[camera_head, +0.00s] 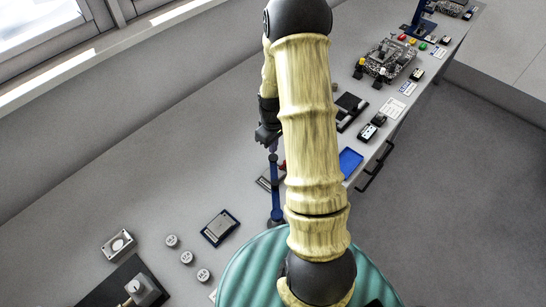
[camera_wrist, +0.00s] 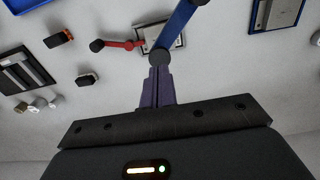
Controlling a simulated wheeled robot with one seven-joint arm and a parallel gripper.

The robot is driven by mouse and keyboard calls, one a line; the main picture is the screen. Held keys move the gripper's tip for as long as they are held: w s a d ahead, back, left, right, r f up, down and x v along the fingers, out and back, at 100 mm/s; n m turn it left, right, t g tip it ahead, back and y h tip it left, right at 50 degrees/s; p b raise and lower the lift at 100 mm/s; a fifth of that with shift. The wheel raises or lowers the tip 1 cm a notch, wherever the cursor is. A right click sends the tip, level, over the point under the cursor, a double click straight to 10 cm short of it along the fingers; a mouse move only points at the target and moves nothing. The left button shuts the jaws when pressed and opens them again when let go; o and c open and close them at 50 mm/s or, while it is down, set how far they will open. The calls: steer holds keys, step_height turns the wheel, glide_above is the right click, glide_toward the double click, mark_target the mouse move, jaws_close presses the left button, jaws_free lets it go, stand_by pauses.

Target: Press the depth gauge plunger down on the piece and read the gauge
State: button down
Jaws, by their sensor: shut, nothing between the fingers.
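The depth gauge appears to be the blue stand (camera_head: 276,195), beside my arm in the head view. In the wrist view its blue arm (camera_wrist: 181,27) ends in a round black cap (camera_wrist: 160,57). A red lever (camera_wrist: 122,44) with a black knob reaches left. A pale, dark-edged plate (camera_wrist: 150,33) lies under the blue arm, partly covered; I cannot tell whether it is the piece. My gripper (camera_wrist: 160,70) is shut and empty, its fingertips overlapping the cap's near edge. Contact is unclear. No gauge reading is visible.
A blue-framed panel (camera_head: 220,228), several grey round parts (camera_head: 187,257) and a pale block (camera_head: 118,245) lie on the bench at lower left. A blue tray (camera_head: 350,162) and black devices stand right of my arm. The bench's left middle is clear.

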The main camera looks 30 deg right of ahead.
steer(key=shift+r+p, duration=0.6)
steer(key=shift+r, duration=0.45)
steer(key=s+a+r+m+t+b, duration=0.2)
steer(key=s+a+r+m+b, duration=0.2)
steer(key=s+a+r, duration=0.6)
steer(key=s+a+b, duration=0.1)
steer(key=s+a, duration=0.1)
steer(key=a, duration=0.1)
steer(key=shift+s+a+r+t, duration=0.2)
steer(key=shift+s+a+t, duration=0.05)
steer(key=shift+t, duration=0.05)
stand_by(0.8)
